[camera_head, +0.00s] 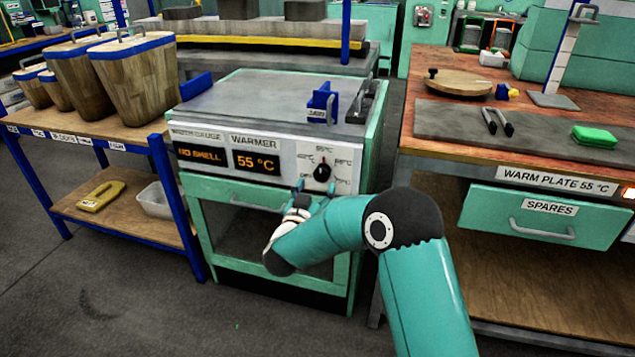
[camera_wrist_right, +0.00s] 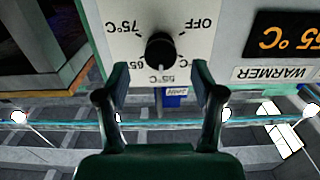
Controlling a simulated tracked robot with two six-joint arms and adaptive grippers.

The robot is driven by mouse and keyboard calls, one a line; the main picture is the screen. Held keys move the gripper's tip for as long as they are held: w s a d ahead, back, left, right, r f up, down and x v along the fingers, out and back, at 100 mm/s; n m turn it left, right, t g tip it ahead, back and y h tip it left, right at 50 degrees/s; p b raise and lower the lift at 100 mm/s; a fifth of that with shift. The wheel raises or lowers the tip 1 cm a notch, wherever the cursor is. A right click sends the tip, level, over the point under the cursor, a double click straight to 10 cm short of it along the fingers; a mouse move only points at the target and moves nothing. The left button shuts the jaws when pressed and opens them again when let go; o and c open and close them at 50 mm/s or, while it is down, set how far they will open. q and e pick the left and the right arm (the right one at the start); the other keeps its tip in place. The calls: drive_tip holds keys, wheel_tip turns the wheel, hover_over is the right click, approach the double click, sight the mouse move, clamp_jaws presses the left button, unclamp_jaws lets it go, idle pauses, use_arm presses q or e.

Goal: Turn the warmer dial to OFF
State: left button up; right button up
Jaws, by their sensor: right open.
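The warmer dial (camera_head: 322,172) is a black round knob on a white plate at the right of the warmer's front panel. Its pointer stands towards the 55°C mark at the top. The display (camera_head: 257,162) reads 55 °C. In the right wrist view, which is upside down, the dial (camera_wrist_right: 160,48) sits between and beyond the fingertips, and the OFF mark (camera_wrist_right: 198,24) shows at upper right. My right gripper (camera_head: 314,188) is open and empty, just below and in front of the dial; it also shows in the wrist view (camera_wrist_right: 160,76). My left gripper is out of view.
The warmer's door handle (camera_head: 257,206) runs below the panel. A blue bracket (camera_head: 322,103) stands on the warmer's top. A shelf with wooden bins (camera_head: 137,78) stands left; a workbench (camera_head: 420,85) with a SPARES drawer (camera_head: 545,215) stands right.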

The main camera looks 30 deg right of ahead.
sight(321, 178)
drive_tip(key=x, duration=0.5)
